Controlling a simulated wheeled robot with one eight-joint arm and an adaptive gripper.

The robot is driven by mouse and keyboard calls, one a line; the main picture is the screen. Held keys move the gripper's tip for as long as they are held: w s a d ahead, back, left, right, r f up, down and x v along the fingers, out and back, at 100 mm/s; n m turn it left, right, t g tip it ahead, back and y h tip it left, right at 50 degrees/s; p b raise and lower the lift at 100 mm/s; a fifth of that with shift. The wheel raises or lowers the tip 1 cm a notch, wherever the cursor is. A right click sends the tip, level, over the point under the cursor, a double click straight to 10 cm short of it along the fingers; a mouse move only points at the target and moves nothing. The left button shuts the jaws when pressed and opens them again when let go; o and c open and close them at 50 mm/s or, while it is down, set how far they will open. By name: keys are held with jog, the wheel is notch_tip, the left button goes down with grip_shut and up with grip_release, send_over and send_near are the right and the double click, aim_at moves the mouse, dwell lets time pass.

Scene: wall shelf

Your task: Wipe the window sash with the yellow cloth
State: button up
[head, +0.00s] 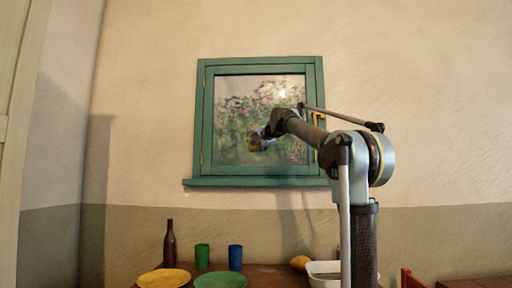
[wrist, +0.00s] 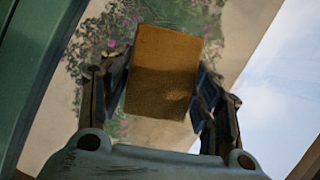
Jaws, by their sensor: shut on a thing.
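The window sash (head: 209,122) is a green frame around a pane with a view of flowers, set in the wall. My gripper (head: 257,140) is in front of the lower middle of the pane. It is shut on the yellow cloth (head: 255,145). In the wrist view the cloth (wrist: 163,72) is a brownish-yellow block between the two fingers of my gripper (wrist: 160,95), with the flowered pane (wrist: 85,50) behind it. Part of the green frame (wrist: 38,60) runs along the left. I cannot tell whether the cloth touches the pane. My arm hides part of the frame's right side.
A green sill (head: 250,182) juts out below the window. Below it, a table holds a dark bottle (head: 169,246), a green cup (head: 202,257), a blue cup (head: 235,257), a yellow plate (head: 163,278), a green plate (head: 220,281) and a white tub (head: 322,280).

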aim_at(249, 132)
jog(key=shift+s+d, duration=0.15)
jog(key=shift+d, duration=4.55)
jog(key=a+r, duration=0.3)
jog(key=a, duration=0.9)
jog(key=shift+w+a, duration=0.2)
jog(key=shift+a, duration=0.2)
jog(key=shift+w+a+r, duration=0.1)
jog(key=shift+w+a, duration=0.05)
jog(key=shift+a, duration=1.35)
jog(key=shift+r, duration=0.1)
jog(key=shift+r, duration=1.45)
jog(key=shift+s+d, duration=0.2)
jog(key=shift+d, duration=1.35)
jog(key=shift+w+d, duration=0.1)
jog(key=shift+d, duration=3.1)
